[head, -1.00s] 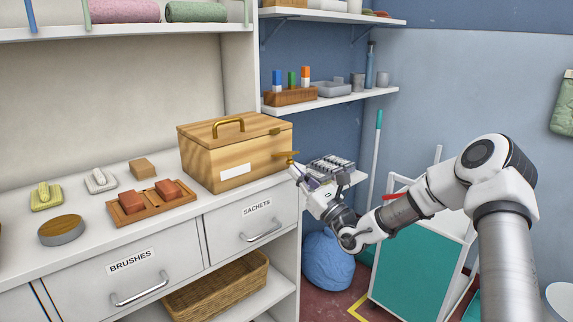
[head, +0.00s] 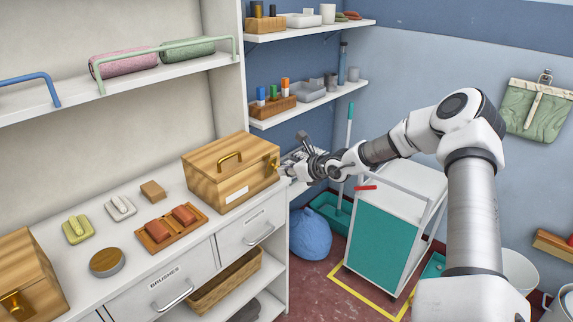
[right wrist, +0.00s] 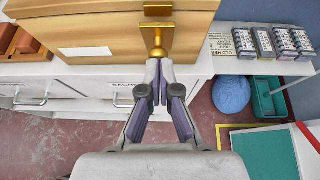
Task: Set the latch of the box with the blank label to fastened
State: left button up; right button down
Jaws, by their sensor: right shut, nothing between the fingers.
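The wooden box (head: 215,182) with the blank white label (head: 237,194) stands on the counter, its lid down and a brass handle on top. Its brass latch (head: 274,162) is on the right-hand side and shows larger in the right wrist view (right wrist: 158,35), below a brass plate on the lid. The latch now looks flat against the box; whether it is fully engaged I cannot tell. My right gripper (right wrist: 161,70) is shut and empty, its tips just in front of the latch's lower knob. Contact is unclear. My left gripper is not in view.
Another wooden box (head: 28,268) with a brass latch stands at the lower left. Sponges, a brush tray (head: 170,229) and a small wooden block (head: 152,191) lie on the counter. A white and teal cart (head: 380,240) stands under my right arm.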

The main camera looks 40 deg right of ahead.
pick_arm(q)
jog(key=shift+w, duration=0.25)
pick_arm(e)
jog(key=shift+w+r, duration=0.65)
jog(key=shift+w, duration=0.05)
pick_arm(q)
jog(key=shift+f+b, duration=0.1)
jog(key=shift+b, duration=0.2)
pick_arm(e)
jog(key=shift+w+a+r, duration=0.1)
jog(key=shift+w+r, duration=0.05)
